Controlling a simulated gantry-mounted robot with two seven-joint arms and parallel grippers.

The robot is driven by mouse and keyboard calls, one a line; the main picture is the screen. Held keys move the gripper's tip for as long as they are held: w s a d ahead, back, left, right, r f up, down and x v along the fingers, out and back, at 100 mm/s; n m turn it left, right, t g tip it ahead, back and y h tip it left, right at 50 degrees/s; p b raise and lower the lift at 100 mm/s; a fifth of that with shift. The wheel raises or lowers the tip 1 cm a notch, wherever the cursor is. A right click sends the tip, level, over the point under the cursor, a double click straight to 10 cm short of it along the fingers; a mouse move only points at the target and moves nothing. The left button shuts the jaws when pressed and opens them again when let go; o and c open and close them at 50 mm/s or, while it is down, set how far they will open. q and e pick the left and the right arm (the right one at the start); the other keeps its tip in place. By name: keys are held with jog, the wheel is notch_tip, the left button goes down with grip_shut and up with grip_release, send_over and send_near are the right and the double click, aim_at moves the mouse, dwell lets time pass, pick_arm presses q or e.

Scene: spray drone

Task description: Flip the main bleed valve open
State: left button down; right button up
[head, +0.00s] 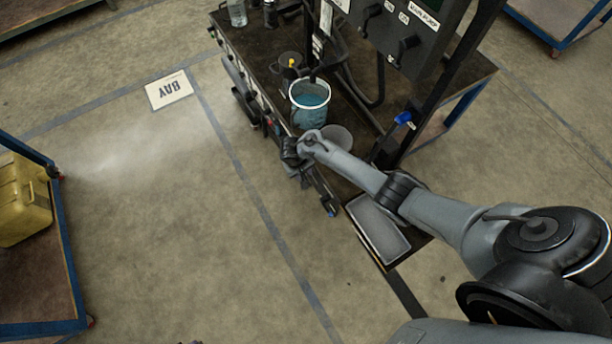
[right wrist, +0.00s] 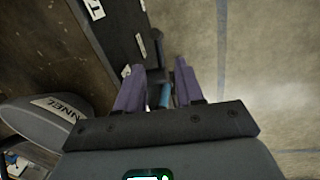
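My right gripper (head: 291,160) is at the front edge of the dark bench, largely hidden by its own wrist in the head view. In the right wrist view its two purple-grey fingers (right wrist: 155,78) stand apart. A small blue cylindrical part (right wrist: 166,96), possibly a valve handle, shows in the gap between them, with space on both sides. I cannot tell whether a finger touches it. No label that I can read names the main bleed valve. My left gripper is not in view.
A bucket of blue liquid (head: 309,103) and a grey funnel (head: 337,138) are near my right arm. A labelled panel with black levers (head: 408,45) rises behind. A grey tray (head: 378,229) lies below the forearm.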

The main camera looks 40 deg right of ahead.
aim_at(306, 178)
jog(key=f+b, duration=0.1)
jog(key=f, duration=0.2)
jog(key=d+f+b, duration=0.1)
jog(key=f, duration=0.2)
jog(key=shift+s+d+b, duration=0.1)
jog(key=shift+s+b, duration=0.05)
jog(key=shift+b, duration=0.25)
grip_shut()
